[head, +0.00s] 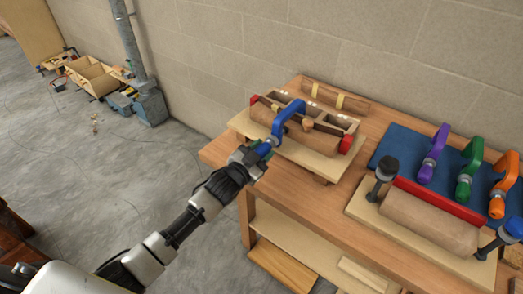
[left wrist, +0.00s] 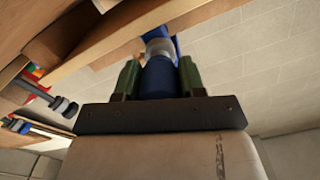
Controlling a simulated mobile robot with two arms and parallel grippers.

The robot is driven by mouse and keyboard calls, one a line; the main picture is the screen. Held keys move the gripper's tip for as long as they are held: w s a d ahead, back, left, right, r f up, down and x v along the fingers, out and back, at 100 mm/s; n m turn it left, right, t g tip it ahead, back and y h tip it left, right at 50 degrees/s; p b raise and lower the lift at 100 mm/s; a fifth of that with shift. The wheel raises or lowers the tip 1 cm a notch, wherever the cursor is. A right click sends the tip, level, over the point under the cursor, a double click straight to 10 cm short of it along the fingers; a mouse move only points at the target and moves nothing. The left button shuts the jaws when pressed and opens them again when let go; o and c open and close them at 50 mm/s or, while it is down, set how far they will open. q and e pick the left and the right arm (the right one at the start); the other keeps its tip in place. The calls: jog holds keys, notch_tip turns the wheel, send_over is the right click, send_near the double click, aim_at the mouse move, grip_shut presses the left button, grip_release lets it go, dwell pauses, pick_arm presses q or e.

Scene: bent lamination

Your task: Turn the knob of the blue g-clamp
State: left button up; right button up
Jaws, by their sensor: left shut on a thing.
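The blue g-clamp (head: 285,122) sits at the front of a wooden form on a pale board, its arched body reaching over the form. Its screw end points down towards the front left. My left gripper (head: 258,153) is at that lower end and covers most of the knob in the head view. In the left wrist view the two green fingers of my left gripper (left wrist: 159,76) are shut on the blue knob (left wrist: 158,80), one on each side. The silver screw and part of the blue clamp body show beyond it. My right gripper is out of view.
Purple (head: 432,155), green (head: 469,168) and orange (head: 504,185) g-clamps lie on a blue mat (head: 400,150). A second form with a brown roll (head: 430,222) and dark clamps stands at the bench's (head: 222,152) front right. A toolbox lies on the floor far left.

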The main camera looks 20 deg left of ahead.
pick_arm(q)
jog(key=m, duration=0.4)
jog(key=shift+w+r+m, duration=0.1)
jog(key=shift+r+m, duration=0.2)
jog(key=shift+m, duration=0.1)
jog(key=m, duration=0.5)
jog(key=m+b, duration=0.1)
jog(key=m, duration=0.4)
jog(key=shift+r, duration=0.1)
jog(key=m, duration=0.4)
jog(key=shift+r+m, duration=0.1)
jog(key=shift+m, duration=0.3)
